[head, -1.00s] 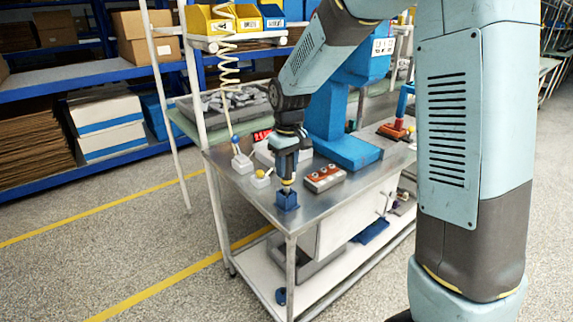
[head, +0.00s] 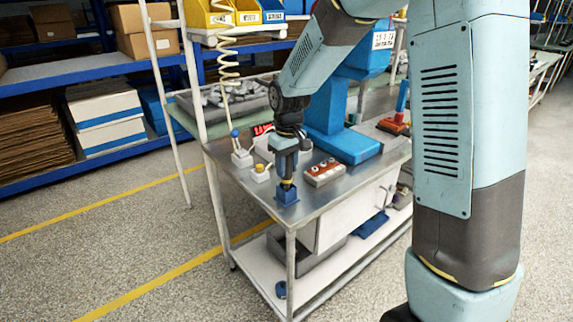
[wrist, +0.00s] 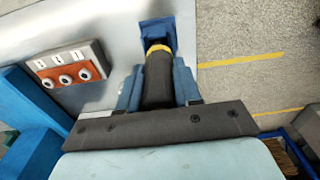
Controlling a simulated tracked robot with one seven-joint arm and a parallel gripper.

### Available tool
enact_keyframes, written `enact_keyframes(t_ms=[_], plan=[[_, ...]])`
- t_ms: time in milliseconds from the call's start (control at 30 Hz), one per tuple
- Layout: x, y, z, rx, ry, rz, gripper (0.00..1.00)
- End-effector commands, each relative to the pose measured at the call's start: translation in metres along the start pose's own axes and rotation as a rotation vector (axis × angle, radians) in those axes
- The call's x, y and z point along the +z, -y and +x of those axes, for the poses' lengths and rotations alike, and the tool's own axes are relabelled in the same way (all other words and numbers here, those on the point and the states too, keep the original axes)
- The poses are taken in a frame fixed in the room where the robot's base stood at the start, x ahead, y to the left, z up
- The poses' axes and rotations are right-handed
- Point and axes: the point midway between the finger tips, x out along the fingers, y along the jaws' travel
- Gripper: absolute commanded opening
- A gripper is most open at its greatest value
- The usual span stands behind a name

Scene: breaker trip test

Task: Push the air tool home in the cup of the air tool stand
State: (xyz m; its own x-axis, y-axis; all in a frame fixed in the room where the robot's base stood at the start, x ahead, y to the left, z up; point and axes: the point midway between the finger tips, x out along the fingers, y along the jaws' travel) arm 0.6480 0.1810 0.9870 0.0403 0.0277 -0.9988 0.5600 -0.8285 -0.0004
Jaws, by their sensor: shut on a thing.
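My gripper (head: 286,176) is above the near left corner of the metal bench and points down. In the wrist view my gripper (wrist: 158,85) is shut on the air tool (wrist: 158,78), a dark cylinder with a yellow ring at its lower end. The air tool stand (head: 287,196) is a blue block on the bench top, right under the tool; it also shows in the wrist view (wrist: 157,30). The tool's lower end meets the stand's cup. The wrist and fingers hide most of the tool in the head view, and I cannot tell how deep it sits.
A grey box with an orange panel and several round knobs (head: 324,172) is right of the stand. A large blue machine base (head: 345,146) stands behind. The bench's front edge is close to the stand.

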Motion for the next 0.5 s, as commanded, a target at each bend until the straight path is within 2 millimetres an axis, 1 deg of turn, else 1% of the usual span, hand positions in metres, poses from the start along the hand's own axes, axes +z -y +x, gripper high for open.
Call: enact_keyframes(t_ms=[300, 333, 500], plan=[[0.0003, 0.0, 0.0058, 0.0, 0.0, 0.0, 0.03], [0.0003, 0.0, 0.0057, 0.0, 0.0, 0.0, 0.35], [0.0003, 0.0, 0.0057, 0.0, 0.0, 0.0, 0.52]])
